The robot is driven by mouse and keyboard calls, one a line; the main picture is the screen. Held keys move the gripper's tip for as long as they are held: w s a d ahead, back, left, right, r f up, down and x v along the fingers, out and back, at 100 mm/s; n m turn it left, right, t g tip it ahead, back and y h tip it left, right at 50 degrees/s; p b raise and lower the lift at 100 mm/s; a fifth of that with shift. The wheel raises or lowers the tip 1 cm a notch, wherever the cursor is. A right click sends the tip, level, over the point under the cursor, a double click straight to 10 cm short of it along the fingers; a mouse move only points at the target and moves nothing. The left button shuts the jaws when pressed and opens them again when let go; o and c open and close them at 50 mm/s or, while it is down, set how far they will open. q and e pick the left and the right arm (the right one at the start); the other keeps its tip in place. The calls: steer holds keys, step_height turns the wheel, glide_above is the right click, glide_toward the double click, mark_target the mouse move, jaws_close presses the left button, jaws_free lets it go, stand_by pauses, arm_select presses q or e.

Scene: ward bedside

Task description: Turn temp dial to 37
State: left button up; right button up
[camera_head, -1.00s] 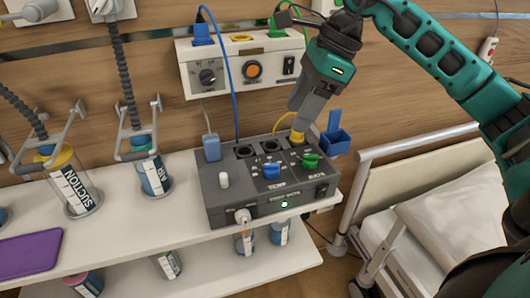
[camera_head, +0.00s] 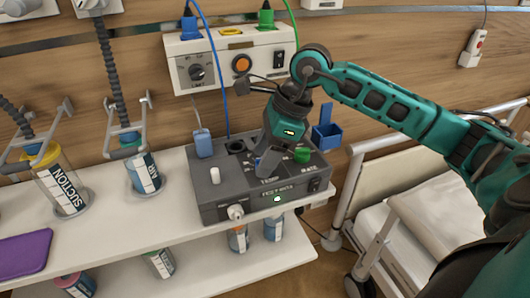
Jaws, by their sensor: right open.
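The grey control box (camera_head: 210,195) stands on the white shelf, with a lit green lamp on its front. My right gripper (camera_head: 262,172) points down over the TEMP dial's area on the box top. The gripper hides the TEMP dial and its scale, so I cannot read the setting or tell whether the fingers touch it. The jaws are open. The green RATE dial (camera_head: 302,155) shows just right of the gripper. My left gripper is not in view.
The wall panel (camera_head: 238,58) with plugs and cables is behind the box. A blue holder (camera_head: 326,137) is at the box's back right. SUCTION (camera_head: 62,185) and AIR (camera_head: 143,172) canisters stand left. A bed rail (camera_head: 345,195) is at right.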

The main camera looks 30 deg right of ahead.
steer(key=c, duration=1)
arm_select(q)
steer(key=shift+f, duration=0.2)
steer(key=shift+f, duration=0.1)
arm_select(e)
steer(key=m+t+h+b, duration=0.1)
steer(key=m+b, duration=0.1)
steer(key=m, duration=0.2)
steer(key=shift+f, duration=0.1)
steer(key=m+h+b, duration=0.1)
steer(key=m, duration=0.1)
steer(key=m+t+b, duration=0.1)
steer(key=m, duration=0.2)
steer(key=shift+a+h, duration=0.15)
steer(key=shift+h, duration=0.25)
steer(key=shift+m, duration=0.7)
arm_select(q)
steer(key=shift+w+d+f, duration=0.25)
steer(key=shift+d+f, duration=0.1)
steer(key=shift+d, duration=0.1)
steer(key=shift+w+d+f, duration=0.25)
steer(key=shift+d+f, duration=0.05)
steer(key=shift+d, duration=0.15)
arm_select(e)
steer(key=shift+m+h, duration=0.5)
steer(key=shift+m, duration=0.1)
